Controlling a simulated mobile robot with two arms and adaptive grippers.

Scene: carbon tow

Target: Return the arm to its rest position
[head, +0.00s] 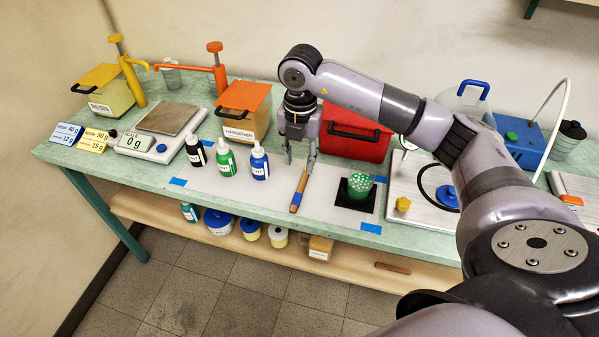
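My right arm reaches in from the right over the bench. Its gripper (300,164) points down with its two fingers apart, so it is open, and nothing shows held between them. A wooden stick (300,190) with a blue mark lies on the white sheet just below and in front of the fingertips; whether a finger touches it I cannot tell. My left gripper does not show.
Three bottles, black (196,152), green (226,158) and blue (260,162), stand left of the gripper. A red box (352,145) stands behind it. A green perforated cup (359,186) on a black square stands to the right. An orange-lidded hardener box (243,110) is behind left.

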